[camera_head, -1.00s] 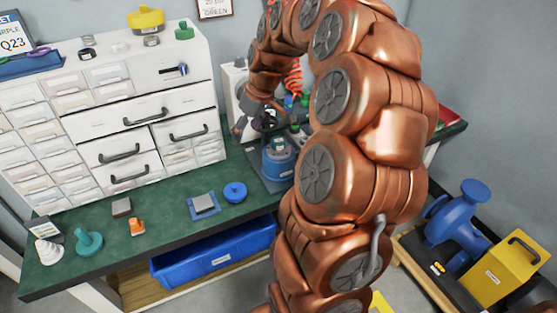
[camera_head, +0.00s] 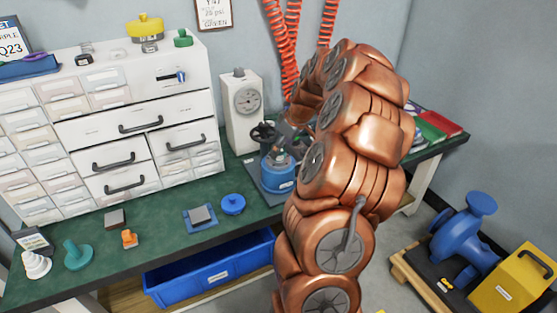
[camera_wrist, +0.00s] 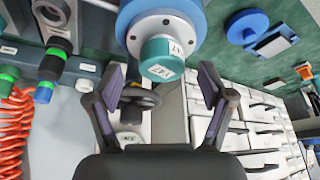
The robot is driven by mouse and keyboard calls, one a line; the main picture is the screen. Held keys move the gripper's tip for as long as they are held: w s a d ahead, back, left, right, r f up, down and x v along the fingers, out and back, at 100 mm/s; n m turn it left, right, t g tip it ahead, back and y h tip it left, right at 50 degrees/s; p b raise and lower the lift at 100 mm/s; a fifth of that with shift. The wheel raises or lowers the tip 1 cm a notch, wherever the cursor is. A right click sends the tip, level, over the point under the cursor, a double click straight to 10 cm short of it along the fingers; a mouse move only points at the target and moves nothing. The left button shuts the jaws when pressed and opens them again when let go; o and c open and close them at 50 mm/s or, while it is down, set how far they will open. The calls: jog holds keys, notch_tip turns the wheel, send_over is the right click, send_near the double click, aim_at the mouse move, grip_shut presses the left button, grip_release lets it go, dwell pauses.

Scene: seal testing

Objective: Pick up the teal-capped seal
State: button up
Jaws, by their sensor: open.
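In the wrist view a teal cap (camera_wrist: 162,60) with a white label sits at the middle of a grey bolted flange on a round blue body (camera_wrist: 185,12). My gripper (camera_wrist: 160,80) is open, with one dark finger to each side below the cap. The cap lies just beyond the gap between the fingertips, and nothing is held. A separate teal flanged piece (camera_head: 76,256) stands at the bench's front left.
A blue fixture (camera_head: 278,173) with a black handwheel and a gauge box (camera_head: 244,105) stand on the green bench. Small parts include a blue round piece (camera_head: 233,204) and an orange one (camera_head: 129,239). Drawers (camera_head: 125,125) rise behind. Red coiled hoses (camera_head: 283,40) hang at the back.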

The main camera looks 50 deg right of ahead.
jog(key=shift+x, duration=1.6)
jog(key=shift+a, duration=0.1)
jog(key=shift+c, duration=0.5)
grip_shut()
